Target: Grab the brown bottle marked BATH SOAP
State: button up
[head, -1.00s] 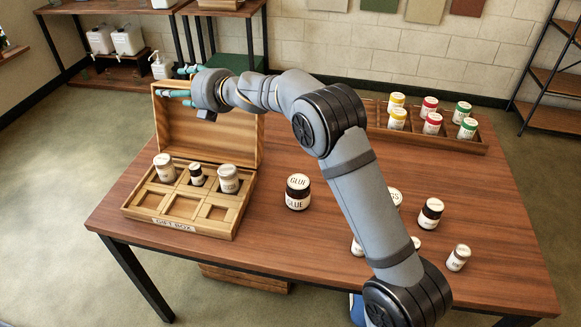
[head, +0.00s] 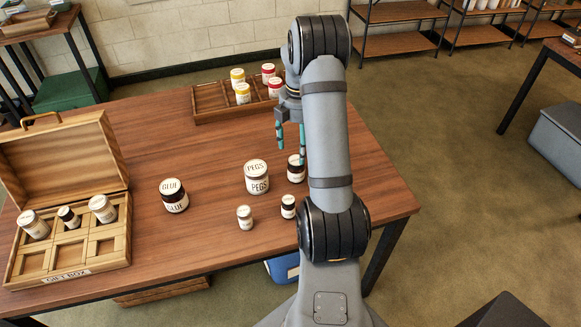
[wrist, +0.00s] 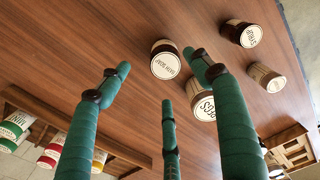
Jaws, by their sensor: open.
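The brown bottle with a white cap (head: 296,174) stands upright on the table, right of the white PEGS jar (head: 257,178). In the wrist view the brown bottle (wrist: 165,62) shows BATH SOAP on its cap, partly upside down. My gripper (head: 291,148) is open and empty, with its teal fingers pointing down, above and slightly behind the bottle. In the wrist view the fingertips (wrist: 163,74) are spread apart, with the bottle beyond them and untouched as far as I can see. My arm hides the table right of the bottle.
A GLUE jar (head: 174,197) is further left. The open gift box (head: 75,272) holds three containers. A divided tray (head: 208,105) with coloured jars lies at the back.

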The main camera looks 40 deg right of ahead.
aim_at(297, 158)
notch_tip(297, 158, down, 4)
jog(key=shift+a+f, duration=0.1)
jog(key=shift+f, duration=0.05)
jog(key=f, duration=0.3)
jog(key=f+p, duration=0.1)
jog(key=shift+s+a+f, duration=0.15)
jog(key=shift+s+a, duration=0.1)
jog(key=shift+a, duration=0.1)
jog(key=shift+f, duration=0.4)
jog(key=shift+c, duration=1.3)
jog(key=c, duration=1.1)
jog(key=shift+c, duration=0.2)
